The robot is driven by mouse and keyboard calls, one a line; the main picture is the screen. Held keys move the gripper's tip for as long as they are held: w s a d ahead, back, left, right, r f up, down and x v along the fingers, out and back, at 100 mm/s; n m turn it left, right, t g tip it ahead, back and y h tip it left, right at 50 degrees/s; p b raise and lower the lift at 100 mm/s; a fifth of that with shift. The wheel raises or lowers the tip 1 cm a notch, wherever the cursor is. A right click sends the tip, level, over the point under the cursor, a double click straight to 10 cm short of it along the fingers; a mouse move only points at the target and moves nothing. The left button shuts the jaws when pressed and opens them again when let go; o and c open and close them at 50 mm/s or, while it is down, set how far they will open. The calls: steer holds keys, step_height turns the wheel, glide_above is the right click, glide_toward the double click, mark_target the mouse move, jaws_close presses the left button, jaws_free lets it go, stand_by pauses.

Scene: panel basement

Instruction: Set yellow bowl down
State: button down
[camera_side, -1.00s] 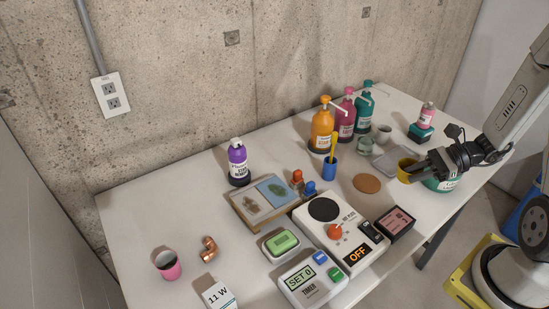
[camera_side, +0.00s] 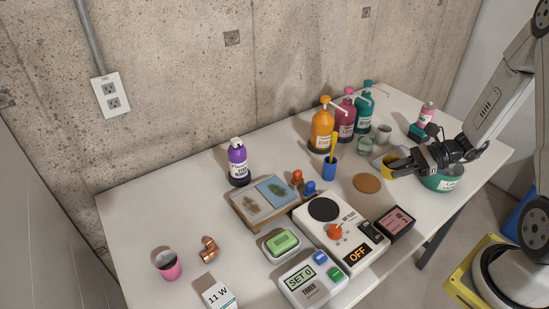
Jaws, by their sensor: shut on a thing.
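The yellow bowl (camera_side: 389,168) shows at the right part of the table, partly hidden behind my gripper. My gripper (camera_side: 401,171) is shut on the yellow bowl at its right side. The bowl looks close to the table and overlaps the grey tray (camera_side: 379,161) in the picture. I cannot tell whether it touches the tray or the table.
A green bowl (camera_side: 440,183) stands just right of my gripper. A round cork mat (camera_side: 367,183) lies to its left. Pump bottles, including the teal one (camera_side: 364,112), and a pale mug (camera_side: 383,134) stand behind. A hot plate (camera_side: 323,209) is at front left.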

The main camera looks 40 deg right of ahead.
steer(key=w+f, duration=0.2)
steer(key=w+d+f, duration=0.1)
steer(key=w, duration=0.1)
steer(key=w+f, duration=0.2)
steer(key=shift+d+f, duration=0.3)
steer(key=shift+f, duration=0.05)
steer(key=shift+w+d+f, duration=0.1)
steer(key=shift+w+f, duration=0.3)
steer(key=shift+w+f, duration=0.25)
steer(key=shift+f, duration=0.2)
steer(key=shift+d+f, duration=0.1)
steer(key=shift+f, duration=1.3)
steer(key=shift+f, duration=0.1)
steer(key=c, duration=0.6)
jaws_free()
